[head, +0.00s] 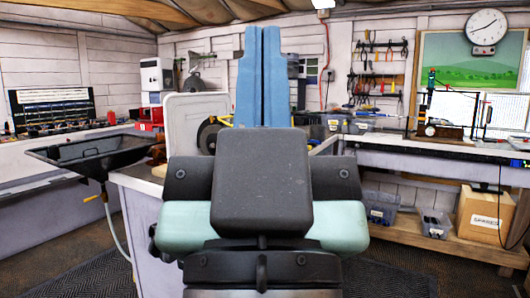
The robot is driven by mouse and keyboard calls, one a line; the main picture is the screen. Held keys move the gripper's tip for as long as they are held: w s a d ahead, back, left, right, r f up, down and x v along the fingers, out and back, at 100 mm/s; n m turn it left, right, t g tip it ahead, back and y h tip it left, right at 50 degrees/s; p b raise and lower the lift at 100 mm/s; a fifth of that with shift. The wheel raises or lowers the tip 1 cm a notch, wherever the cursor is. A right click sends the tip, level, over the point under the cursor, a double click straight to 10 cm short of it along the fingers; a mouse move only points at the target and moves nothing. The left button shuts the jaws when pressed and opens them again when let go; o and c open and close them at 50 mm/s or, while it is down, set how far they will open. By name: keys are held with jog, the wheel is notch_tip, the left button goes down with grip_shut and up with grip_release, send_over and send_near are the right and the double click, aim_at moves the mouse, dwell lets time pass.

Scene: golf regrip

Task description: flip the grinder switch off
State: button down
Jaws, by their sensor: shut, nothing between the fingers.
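My gripper (262,34) rises in the middle of the view, its two long blue fingers pointing up and away with only a thin dark slit between them. It is shut and empty. A dark round wheel with a yellow part (209,135), apparently the grinder, shows just left of my gripper, on the bench behind it. The rest of the grinder is hidden behind my gripper and its dark body. I cannot see the switch or tell its position. I cannot tell how far the fingers are from the grinder.
A pale upright panel (183,112) stands left of the wheel. A black basin (88,152) with a hose juts out at left. The right workbench (420,148) carries a golf-club fixture (440,128), with bins and a cardboard box (485,213) below. Open floor shows at both sides.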

notch_tip(320, 180, up, 22)
jog(key=p, duration=1.9)
jog(key=shift+p, duration=0.3)
jog(key=shift+r, duration=0.1)
